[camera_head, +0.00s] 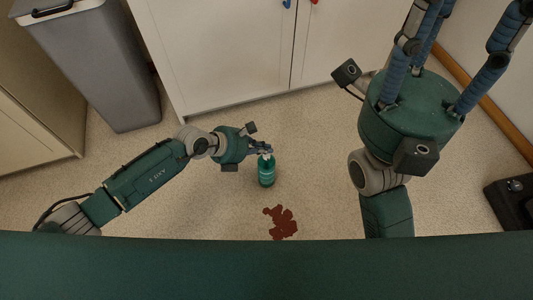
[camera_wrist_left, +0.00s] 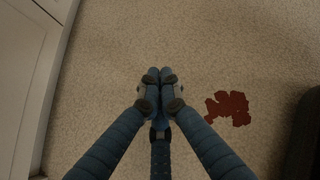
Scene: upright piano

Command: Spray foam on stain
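A green spray bottle (camera_head: 267,171) is upright in the head view, its top at the fingers of my left gripper (camera_head: 264,148). In the left wrist view, the blue fingers of this gripper (camera_wrist_left: 158,80) are drawn together at the tips, and the bottle cannot be made out behind them. The reddish-brown stain (camera_head: 281,222) lies on the floor below the bottle in the head view. It also shows right of the fingers in the left wrist view (camera_wrist_left: 229,108). My right gripper (camera_head: 415,103) is at the upper right, its fingertips outside the picture.
White cabinets (camera_head: 215,50) stand along the back, with a grey bin (camera_head: 103,70) to their left. A black object (camera_head: 512,198) is at the right edge. The speckled floor (camera_head: 325,185) around the stain is clear.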

